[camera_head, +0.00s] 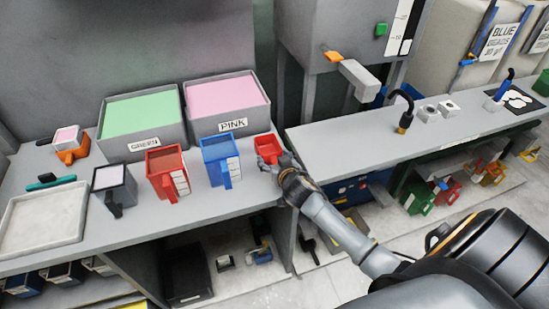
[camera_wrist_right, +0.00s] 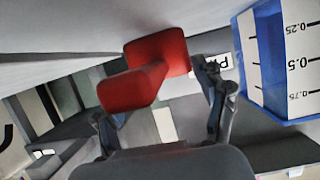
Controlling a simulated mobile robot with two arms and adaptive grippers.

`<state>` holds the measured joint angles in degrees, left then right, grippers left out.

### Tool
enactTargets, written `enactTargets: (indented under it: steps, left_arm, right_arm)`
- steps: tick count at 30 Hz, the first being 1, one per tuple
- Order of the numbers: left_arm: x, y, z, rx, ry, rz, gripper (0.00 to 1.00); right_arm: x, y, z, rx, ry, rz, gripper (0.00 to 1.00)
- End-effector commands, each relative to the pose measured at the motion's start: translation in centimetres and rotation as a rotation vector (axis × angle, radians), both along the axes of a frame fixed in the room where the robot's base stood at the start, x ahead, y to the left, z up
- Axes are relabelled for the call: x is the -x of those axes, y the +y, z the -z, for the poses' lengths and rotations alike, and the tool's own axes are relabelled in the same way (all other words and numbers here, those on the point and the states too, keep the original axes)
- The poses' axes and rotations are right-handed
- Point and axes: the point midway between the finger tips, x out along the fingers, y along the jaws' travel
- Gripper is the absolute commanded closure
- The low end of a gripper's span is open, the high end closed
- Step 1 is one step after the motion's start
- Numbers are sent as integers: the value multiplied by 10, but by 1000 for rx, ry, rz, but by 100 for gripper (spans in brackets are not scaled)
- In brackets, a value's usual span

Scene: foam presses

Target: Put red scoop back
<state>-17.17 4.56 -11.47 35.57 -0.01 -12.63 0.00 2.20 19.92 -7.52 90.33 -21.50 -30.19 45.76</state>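The red scoop (camera_head: 267,147) sits at the right front of the grey bench, in front of the pink bin. My right gripper (camera_head: 280,163) is at its near right side, by the handle. In the right wrist view, the red scoop (camera_wrist_right: 160,50) shows its handle reaching back between the two fingers of my right gripper (camera_wrist_right: 155,92). The fingers stand apart, with a visible gap between the handle and the right finger. Contact with the handle is not clear. My left gripper is not in view.
A blue measuring jug (camera_head: 219,161) stands close left of the scoop, with a red jug (camera_head: 168,173) beyond it. The pink bin (camera_head: 227,105) and green bin (camera_head: 142,125) stand behind. A gap separates this bench from the right counter (camera_head: 350,145).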

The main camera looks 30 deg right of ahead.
Motion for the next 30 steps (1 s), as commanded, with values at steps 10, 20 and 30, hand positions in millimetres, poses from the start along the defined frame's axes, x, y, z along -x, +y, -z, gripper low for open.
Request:
enactTargets:
  steps: [10, 20, 30]
  left_arm:
    - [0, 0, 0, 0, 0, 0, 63]
    - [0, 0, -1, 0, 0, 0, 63]
    - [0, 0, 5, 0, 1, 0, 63]
  right_arm:
    - [0, 0, 0, 0, 2, 0, 6]
    - [13, 4, -6, -2, 2, -1, 6]
    - [69, 17, -29, -3, 1, 0, 6]
